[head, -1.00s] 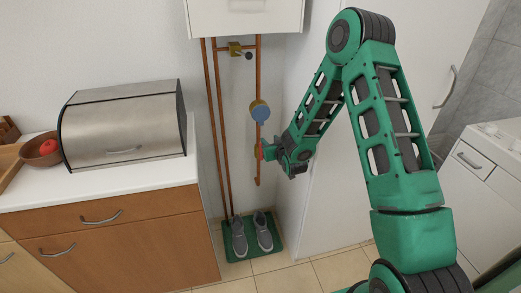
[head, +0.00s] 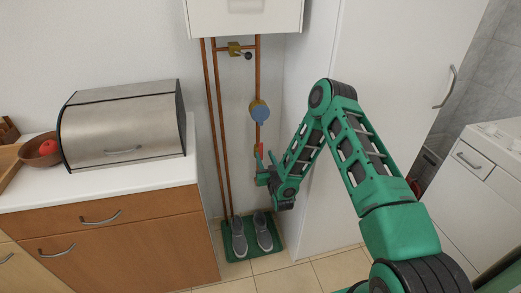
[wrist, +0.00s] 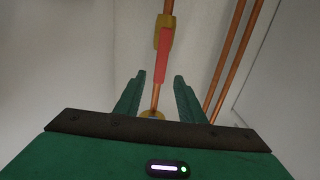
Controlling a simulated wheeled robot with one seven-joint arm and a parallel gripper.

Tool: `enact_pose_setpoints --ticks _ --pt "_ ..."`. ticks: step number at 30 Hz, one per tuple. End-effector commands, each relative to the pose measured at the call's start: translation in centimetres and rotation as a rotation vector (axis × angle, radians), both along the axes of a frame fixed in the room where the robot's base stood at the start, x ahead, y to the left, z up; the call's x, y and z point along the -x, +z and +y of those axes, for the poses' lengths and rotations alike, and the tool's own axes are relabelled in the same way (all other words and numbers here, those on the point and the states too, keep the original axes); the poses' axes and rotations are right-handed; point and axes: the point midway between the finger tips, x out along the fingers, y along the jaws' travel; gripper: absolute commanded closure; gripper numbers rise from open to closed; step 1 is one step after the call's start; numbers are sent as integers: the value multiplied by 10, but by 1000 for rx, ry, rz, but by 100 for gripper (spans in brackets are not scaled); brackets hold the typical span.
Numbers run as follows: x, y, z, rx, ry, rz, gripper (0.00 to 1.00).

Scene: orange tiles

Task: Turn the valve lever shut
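The valve's red lever (head: 261,149) shows just above my gripper (head: 262,174) in the head view, beside the right copper pipe. In the wrist view the red lever (wrist: 162,57) reaches from the brass valve body (wrist: 163,32) toward me, nearly in line with the pipe. My gripper (wrist: 155,88) is open there, with a dark green finger on each side. The lever lies ahead of the fingers and looks clear of both. Nothing is held. In the head view my gripper and wrist hide part of the pipe below the valve.
A round blue-faced gauge (head: 260,111) sits on the pipe above the lever. A second brass valve (head: 235,48) is higher up. A tall white cabinet (head: 345,120) stands close on the right. Shoes (head: 239,240) rest on a green mat below. A counter (head: 110,185) is left.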

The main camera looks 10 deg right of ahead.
Motion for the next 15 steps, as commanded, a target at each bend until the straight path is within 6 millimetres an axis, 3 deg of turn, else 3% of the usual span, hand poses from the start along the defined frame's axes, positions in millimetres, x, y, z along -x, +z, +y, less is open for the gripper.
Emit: enact_pose_setpoints --ticks 7,15 --pt "-44 1 1 2 1 -2 64" --pt "-70 0 2 1 2 0 64"
